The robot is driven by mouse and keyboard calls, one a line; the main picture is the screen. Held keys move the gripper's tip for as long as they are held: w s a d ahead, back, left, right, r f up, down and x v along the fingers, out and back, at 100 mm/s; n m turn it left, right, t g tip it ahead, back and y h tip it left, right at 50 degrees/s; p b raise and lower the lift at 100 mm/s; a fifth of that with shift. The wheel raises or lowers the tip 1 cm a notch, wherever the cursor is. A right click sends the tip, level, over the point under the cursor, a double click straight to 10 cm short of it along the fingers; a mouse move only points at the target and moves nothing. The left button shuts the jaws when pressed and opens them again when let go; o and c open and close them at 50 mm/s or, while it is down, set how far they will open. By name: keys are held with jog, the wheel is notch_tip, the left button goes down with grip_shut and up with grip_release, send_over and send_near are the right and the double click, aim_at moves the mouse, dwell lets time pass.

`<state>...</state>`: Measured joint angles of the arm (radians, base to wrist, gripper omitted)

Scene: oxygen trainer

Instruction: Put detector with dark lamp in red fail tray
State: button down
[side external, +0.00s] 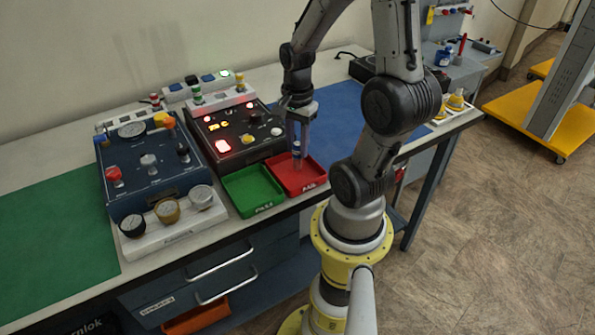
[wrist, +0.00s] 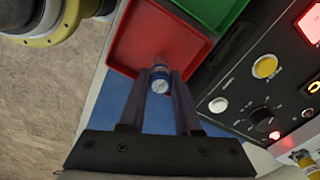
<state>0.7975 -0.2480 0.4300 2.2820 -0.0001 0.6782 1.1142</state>
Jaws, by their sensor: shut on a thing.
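My gripper (side external: 298,158) points down at the red fail tray (side external: 316,184), with its fingertips over the tray's back left part. It is shut on a small blue detector (wrist: 159,75) with a round pale face, which also shows between the fingers in the side view (side external: 296,148). In the wrist view the detector sits between the fingertips, at the edge of the red tray (wrist: 150,35). I cannot tell whether it touches the tray floor. Its lamp cannot be made out. The visible floor of the red tray looks empty.
A green pass tray (side external: 252,192) adjoins the red tray on the left. Behind them stands a black panel (side external: 235,130) with lit red lamps. A blue gauge box (side external: 150,165) is farther left. The blue mat (side external: 350,115) to the right is largely clear.

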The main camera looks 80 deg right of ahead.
jog(key=c, duration=0.5)
grip_release()
notch_tip(320, 180, up, 14)
jog(key=shift+f, duration=0.1)
dwell(0.3)
